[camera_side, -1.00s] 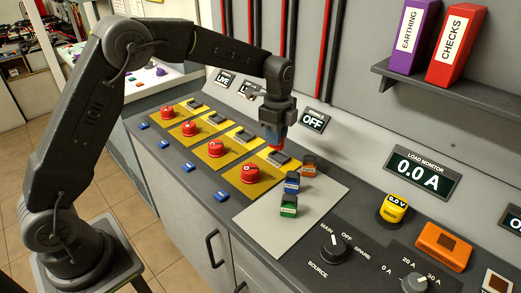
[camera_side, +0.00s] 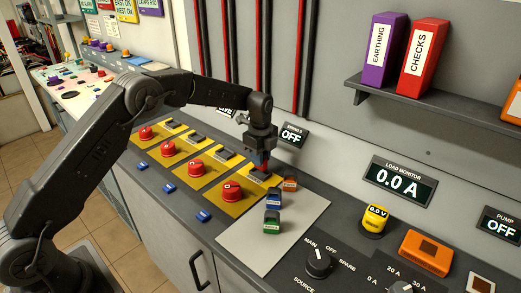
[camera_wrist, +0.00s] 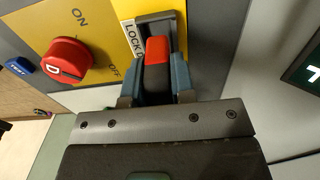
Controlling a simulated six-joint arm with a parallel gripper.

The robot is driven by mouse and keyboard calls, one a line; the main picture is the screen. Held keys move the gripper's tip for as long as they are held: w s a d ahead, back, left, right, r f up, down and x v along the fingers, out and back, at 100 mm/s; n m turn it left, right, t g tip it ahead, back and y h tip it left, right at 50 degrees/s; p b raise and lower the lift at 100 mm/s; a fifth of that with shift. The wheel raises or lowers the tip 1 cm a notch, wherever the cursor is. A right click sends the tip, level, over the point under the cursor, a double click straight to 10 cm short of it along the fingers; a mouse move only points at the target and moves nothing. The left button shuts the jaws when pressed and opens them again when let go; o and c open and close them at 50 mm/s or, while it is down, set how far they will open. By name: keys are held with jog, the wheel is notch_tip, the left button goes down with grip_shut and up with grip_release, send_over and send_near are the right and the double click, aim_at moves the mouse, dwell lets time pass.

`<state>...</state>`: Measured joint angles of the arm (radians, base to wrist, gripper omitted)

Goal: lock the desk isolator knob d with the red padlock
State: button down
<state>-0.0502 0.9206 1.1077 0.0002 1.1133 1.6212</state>
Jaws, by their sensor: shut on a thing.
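My gripper (camera_side: 263,158) is shut on the red padlock (camera_wrist: 157,50) and holds it over the lock plate of knob d. In the wrist view my gripper's fingers (camera_wrist: 156,82) are on both sides of the padlock, whose red end shows beyond a dark part. Red knob d (camera_wrist: 67,60) sits on a yellow panel (camera_wrist: 105,12) between ON and OFF marks; it also shows in the side view (camera_side: 231,191). The dark hasp (camera_wrist: 160,18) beside the LOCK label is right at the padlock. Whether the padlock has entered it is hidden.
Orange (camera_side: 290,184), blue (camera_side: 273,200) and green (camera_side: 271,223) padlocks stand on the grey mat (camera_side: 295,222), close to the gripper on its near right side. Other red knobs on yellow panels line the desk to the left. The OFF display (camera_side: 292,135) is on the wall behind.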

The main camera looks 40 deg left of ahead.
jog(key=shift+f, duration=0.55)
jog(key=shift+f, duration=0.65)
dwell(1.0)
jog(key=c, duration=1.2)
grip_release()
jog(key=shift+c, duration=0.2)
jog(key=shift+r, duration=0.1)
jog(key=shift+r, duration=5.4)
